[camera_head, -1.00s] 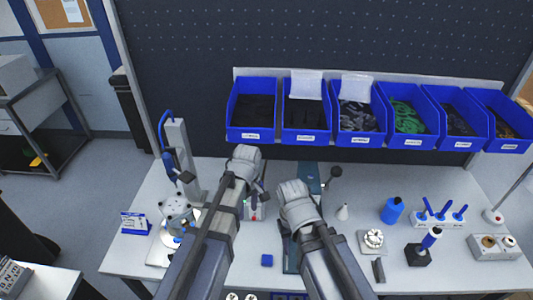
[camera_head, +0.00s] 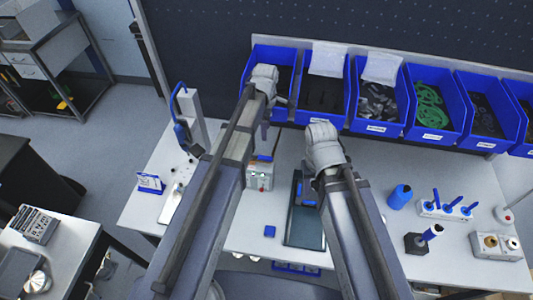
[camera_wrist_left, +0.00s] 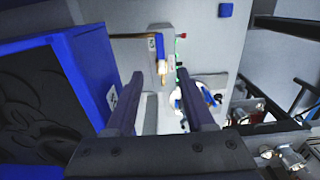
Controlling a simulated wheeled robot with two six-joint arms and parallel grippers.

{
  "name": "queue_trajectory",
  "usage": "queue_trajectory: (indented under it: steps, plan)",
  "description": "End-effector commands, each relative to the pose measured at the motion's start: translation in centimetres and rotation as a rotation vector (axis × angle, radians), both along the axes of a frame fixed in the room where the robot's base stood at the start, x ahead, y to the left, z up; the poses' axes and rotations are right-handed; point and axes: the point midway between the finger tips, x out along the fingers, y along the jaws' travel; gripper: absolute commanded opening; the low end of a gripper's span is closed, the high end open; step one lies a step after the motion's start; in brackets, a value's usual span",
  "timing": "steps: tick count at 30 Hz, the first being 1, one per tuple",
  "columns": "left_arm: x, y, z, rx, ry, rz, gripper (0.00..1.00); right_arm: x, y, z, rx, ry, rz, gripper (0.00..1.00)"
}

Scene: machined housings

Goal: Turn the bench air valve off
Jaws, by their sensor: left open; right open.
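I cannot pick out the bench air valve for certain. A grey post (camera_head: 194,118) with a blue hose (camera_head: 181,110) stands at the bench's back left. A small box (camera_head: 260,175) with red and green buttons stands mid-bench. My left gripper (camera_head: 268,128) is up in front of the leftmost blue bin, above and behind that box, its fingers partly hidden by the arm.
Blue bins (camera_head: 432,110) line the back panel. In the left wrist view a bin (camera_wrist_left: 100,65) is close at the left. A blue bottle (camera_head: 400,196), a blue-handled tool rack (camera_head: 445,210) and a small blue block (camera_head: 270,231) stand on the bench.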

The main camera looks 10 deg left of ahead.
Motion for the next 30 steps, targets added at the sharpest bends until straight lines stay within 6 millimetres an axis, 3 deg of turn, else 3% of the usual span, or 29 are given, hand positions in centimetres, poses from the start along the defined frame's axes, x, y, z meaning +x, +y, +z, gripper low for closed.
queue_trajectory:
  steps: [8,30]
  plan:
    - [0.0,0.0,-2.6,0.000,0.000,-0.001,0.54,0.0,0.0,-2.6,-0.001,0.000,0.012,0.50]
    - [0.0,0.0,-13.0,0.000,0.000,-0.002,0.54,0.2,0.0,-13.0,-0.002,-0.003,0.029,0.50]
